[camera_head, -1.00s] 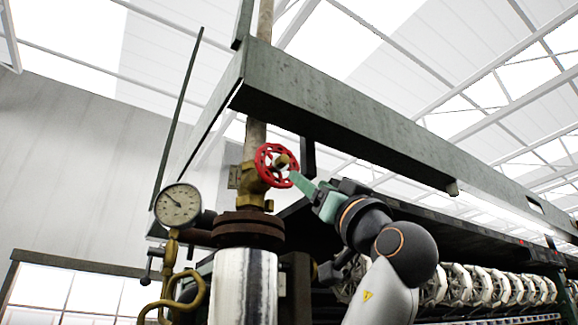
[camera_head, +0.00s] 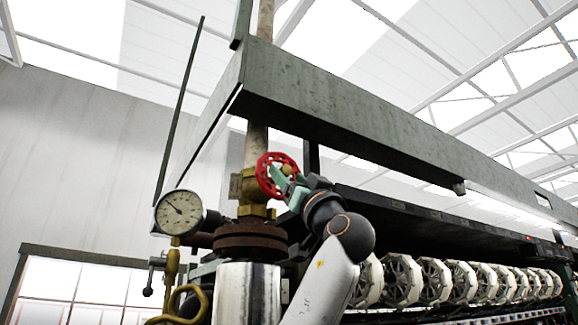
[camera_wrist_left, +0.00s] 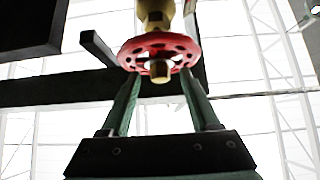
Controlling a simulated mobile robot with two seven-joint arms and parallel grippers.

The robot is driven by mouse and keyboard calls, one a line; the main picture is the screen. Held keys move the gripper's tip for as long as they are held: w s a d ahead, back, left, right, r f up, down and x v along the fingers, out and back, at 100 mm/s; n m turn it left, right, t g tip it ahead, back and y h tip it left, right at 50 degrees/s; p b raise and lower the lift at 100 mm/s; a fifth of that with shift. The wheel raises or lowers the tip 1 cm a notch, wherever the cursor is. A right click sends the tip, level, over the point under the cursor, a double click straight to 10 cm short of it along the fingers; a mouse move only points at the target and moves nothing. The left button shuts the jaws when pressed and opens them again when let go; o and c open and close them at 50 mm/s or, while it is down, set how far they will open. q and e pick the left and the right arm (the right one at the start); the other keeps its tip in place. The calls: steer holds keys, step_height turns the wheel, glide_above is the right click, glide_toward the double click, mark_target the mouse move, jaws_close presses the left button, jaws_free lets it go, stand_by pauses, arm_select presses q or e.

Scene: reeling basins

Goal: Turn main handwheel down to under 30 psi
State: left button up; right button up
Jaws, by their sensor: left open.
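The red handwheel (camera_head: 262,176) sits on a brass valve (camera_head: 248,188) on the vertical pipe. My left gripper (camera_head: 284,181) is at the wheel's front right side, its green fingers overlapping the wheel in the head view. In the left wrist view the wheel (camera_wrist_left: 160,47) lies straight ahead, with its brass hub in the middle. The open fingers (camera_wrist_left: 159,80) stand apart, one towards each side of the rim; whether they touch it I cannot tell. A round pressure gauge (camera_head: 180,213) is left of the valve. Its needle points to the upper left; the numbers are too small to read.
A long green-grey beam (camera_head: 350,120) crosses above the wheel. A rusty flange (camera_head: 250,241) and a pale pipe (camera_head: 246,292) are below the valve. Several white reels (camera_head: 403,279) line the right side. Curled brass tubing (camera_head: 188,300) hangs below the gauge.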

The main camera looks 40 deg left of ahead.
arm_select(q)
steer(key=shift+a+r, duration=0.25)
steer(key=shift+r, duration=0.05)
steer(key=shift+c, duration=0.2)
jaws_close()
stand_by(0.3)
